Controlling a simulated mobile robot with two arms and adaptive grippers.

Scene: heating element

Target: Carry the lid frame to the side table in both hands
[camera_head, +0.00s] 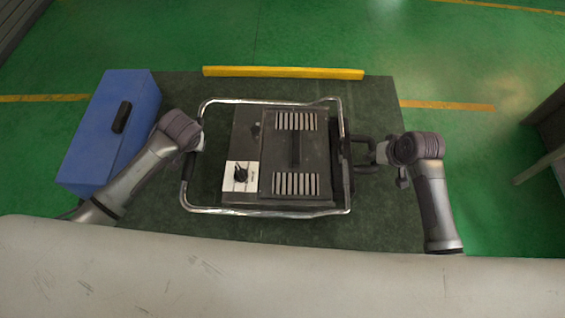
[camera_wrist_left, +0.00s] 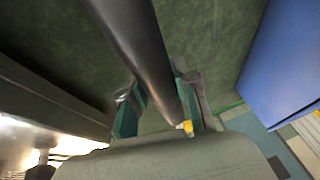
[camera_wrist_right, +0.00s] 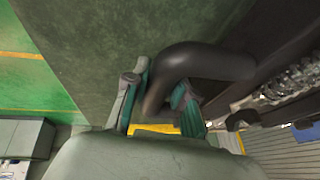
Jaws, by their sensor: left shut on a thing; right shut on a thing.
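The lid frame (camera_head: 250,212), a silver tube loop with a dark left grip, lies around a dark box-shaped heating unit (camera_head: 282,150) in the head view. The unit has slotted vents and a black knob on a white plate. My left gripper is shut on the frame's dark left bar, which runs between its fingers (camera_wrist_left: 158,95) in the left wrist view. My right gripper (camera_head: 374,154) is shut on a dark bent handle (camera_wrist_right: 205,58) at the right side. Whether frame and unit are joined is hard to tell.
The dark green work surface (camera_head: 375,215) carries a blue box (camera_head: 95,135) at the left, close to my left arm. A yellow bar (camera_head: 285,72) lines its far edge. Part of another table (camera_head: 548,145) shows at the far right, across open green floor.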

